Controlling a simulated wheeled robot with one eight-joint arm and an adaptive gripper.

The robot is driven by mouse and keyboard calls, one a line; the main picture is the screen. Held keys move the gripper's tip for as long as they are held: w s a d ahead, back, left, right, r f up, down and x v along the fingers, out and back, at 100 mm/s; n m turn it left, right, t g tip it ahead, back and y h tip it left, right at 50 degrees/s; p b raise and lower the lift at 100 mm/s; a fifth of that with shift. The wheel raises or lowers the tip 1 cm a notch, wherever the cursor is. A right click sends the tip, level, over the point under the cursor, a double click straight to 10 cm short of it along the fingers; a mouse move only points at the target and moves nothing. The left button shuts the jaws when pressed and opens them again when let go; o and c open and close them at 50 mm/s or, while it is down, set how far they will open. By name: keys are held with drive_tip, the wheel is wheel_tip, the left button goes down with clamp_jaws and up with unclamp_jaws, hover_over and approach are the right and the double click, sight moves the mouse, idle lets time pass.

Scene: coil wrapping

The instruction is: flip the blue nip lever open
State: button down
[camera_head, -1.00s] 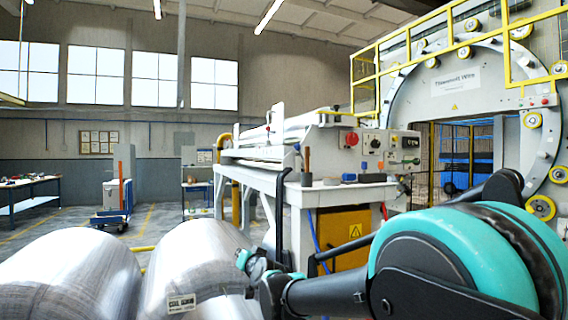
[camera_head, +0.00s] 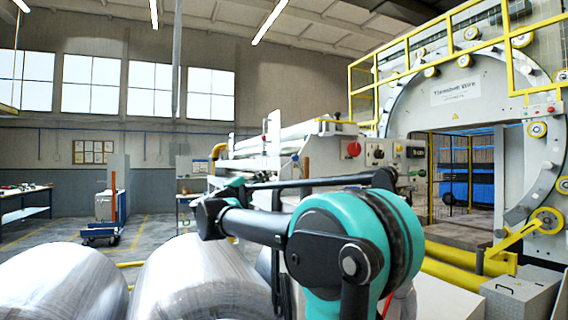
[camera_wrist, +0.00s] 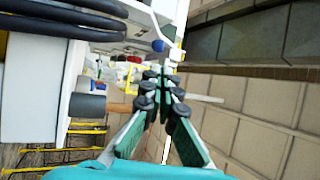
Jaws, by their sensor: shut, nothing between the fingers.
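In the wrist view a small blue knob (camera_wrist: 158,45) shows at the edge of the white machine, just beyond my fingertips; it may be the end of the blue nip lever, but its lever arm is not clear. My gripper (camera_wrist: 165,78) has its dark pads close together with nothing between them. A gap shows between the fingertips and the knob in the picture; the depth is hard to judge. In the head view my arm covers the middle of the machine's bench, and I cannot make out the lever or my fingertips there.
The white wrapping machine (camera_head: 240,165) has a red button (camera_head: 353,150) on its control panel. A large ring (camera_head: 398,95) stands at the right behind yellow rails (camera_head: 362,78). Wrapped coils (camera_head: 195,280) lie at the front left. A tan-handled tool (camera_wrist: 118,107) is left of my fingers.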

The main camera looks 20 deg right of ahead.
sight(294, 158)
drive_tip(key=shift+s+d+m, duration=0.1)
drive_tip(key=shift+m, duration=0.2)
drive_tip(key=x, duration=1.4)
drive_tip(key=shift+d, duration=0.1)
drive_tip(key=shift+g, duration=0.3)
drive_tip(key=shift+d+r, duration=0.2)
